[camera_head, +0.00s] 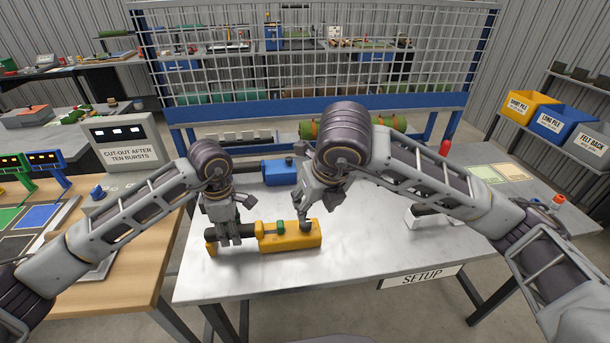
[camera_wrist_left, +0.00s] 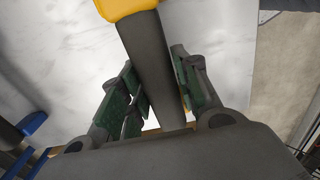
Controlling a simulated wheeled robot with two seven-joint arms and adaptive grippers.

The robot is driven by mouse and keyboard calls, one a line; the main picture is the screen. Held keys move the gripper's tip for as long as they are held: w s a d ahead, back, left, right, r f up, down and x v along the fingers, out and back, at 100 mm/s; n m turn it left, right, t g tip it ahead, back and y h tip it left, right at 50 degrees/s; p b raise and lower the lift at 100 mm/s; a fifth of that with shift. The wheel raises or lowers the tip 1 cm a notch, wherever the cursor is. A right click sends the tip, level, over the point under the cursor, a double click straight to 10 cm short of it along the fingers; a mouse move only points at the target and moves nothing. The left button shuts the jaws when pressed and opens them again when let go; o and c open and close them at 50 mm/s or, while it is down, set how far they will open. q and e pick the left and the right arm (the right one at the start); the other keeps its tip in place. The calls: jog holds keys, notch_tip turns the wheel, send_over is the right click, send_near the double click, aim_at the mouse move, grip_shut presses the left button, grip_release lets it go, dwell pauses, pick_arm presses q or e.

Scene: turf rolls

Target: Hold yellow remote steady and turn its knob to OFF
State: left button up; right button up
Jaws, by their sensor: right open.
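The yellow remote (camera_head: 296,240) lies on the metal table, with a dark handle (camera_head: 246,230) at its left end and a green knob (camera_head: 281,228) on its side or top. In the left wrist view the dark handle (camera_wrist_left: 153,65) runs between my left gripper's green-padded fingers, leading to the yellow body (camera_wrist_left: 125,8) at the top. My left gripper (camera_head: 231,238) is shut around the handle. My right gripper (camera_head: 304,222) is open at the yellow body, just right of the green knob, pointing down. Whether it touches the body is hard to tell. The knob's markings are too small to read.
A blue device (camera_head: 281,171) with a dark handle lies behind the remote. A SETUP sign (camera_head: 421,276) marks the table's front edge.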

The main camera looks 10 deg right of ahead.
pick_arm(q)
jog(key=o, duration=0.4)
jog(key=shift+o, duration=0.2)
jog(key=shift+r, duration=0.15)
notch_tip(320, 180, up, 12)
dwell(0.6)
jog(key=shift+f, duration=0.25)
